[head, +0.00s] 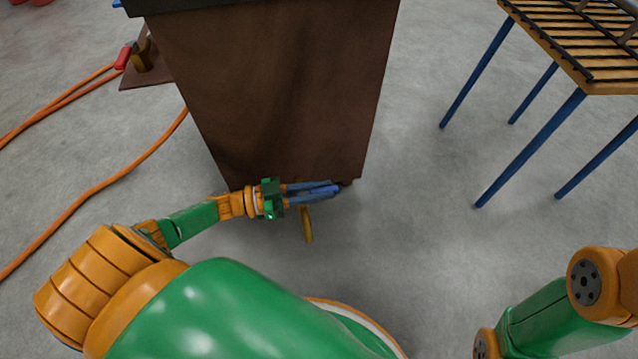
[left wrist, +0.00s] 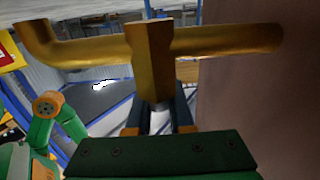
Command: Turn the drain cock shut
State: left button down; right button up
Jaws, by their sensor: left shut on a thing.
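The brass drain cock (head: 306,226) sticks out low from the brown tank (head: 275,90) in the head view, partly hidden by my left gripper (head: 334,190). In the left wrist view its pipe (left wrist: 225,42) runs across the top, from the brown tank wall at the right to an elbow at the left. Its flat lever (left wrist: 150,60) crosses the pipe and reaches down between the blue fingers of my left gripper (left wrist: 165,108), which is shut on it. The lever's end is partly hidden by the gripper. My right gripper is out of view; only the right arm shows.
An orange hose (head: 95,190) lies on the floor at the left, near a brown plate (head: 150,72) with a red-ended fitting. A slatted table (head: 570,45) with blue legs stands at the upper right. The floor between tank and table is clear.

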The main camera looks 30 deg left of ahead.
pick_arm(q)
jog(key=c, duration=0.8)
grip_release()
jog(key=shift+d, duration=0.1)
jog(key=v, duration=0.7)
jog(key=shift+p, duration=0.3)
